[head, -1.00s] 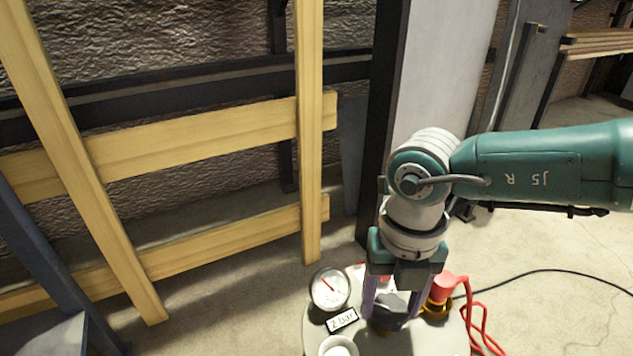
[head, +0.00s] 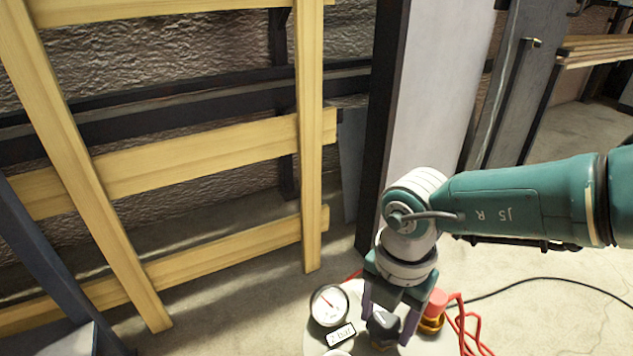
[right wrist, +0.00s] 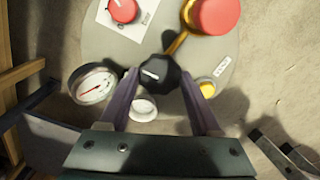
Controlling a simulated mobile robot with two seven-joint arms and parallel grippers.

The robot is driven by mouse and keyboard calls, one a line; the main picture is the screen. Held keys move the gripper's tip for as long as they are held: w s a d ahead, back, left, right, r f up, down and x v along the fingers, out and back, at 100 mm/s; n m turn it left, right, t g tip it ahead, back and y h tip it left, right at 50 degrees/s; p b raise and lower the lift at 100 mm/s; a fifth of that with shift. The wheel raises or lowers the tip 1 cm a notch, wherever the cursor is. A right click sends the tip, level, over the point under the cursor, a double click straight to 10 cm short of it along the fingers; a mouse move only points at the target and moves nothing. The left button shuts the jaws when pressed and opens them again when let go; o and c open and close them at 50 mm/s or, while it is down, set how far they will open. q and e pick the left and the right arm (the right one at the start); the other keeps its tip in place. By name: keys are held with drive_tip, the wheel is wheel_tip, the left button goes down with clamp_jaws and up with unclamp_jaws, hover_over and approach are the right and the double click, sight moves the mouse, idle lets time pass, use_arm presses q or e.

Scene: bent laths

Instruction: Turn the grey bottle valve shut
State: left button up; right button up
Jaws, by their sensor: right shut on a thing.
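The grey bottle valve is a dark, faceted knob (head: 382,324) with a white mark on its top, standing on a pale round plate. In the right wrist view the knob (right wrist: 158,73) sits between the fingertips, its white mark pointing roughly left. My right gripper (head: 387,328) comes down from above and is shut on the knob, with one purple finger on each side. The same gripper (right wrist: 157,80) shows its two fingers in the right wrist view. My left gripper is out of view.
A pressure gauge (head: 329,305) and a "2 bar" label (head: 341,335) stand left of the knob. A red knob on a yellow base (head: 436,302) is close on the right, beside red hoses (head: 466,325). The right wrist view also shows a red dial (right wrist: 123,10) and a white cup (right wrist: 143,108).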

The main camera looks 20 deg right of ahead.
sight(385, 325)
idle(0.5)
drive_tip(key=o, duration=1.4)
drive_tip(key=shift+c, duration=0.2)
wheel_tip(385, 325, up, 10)
drive_tip(key=p, duration=0.8)
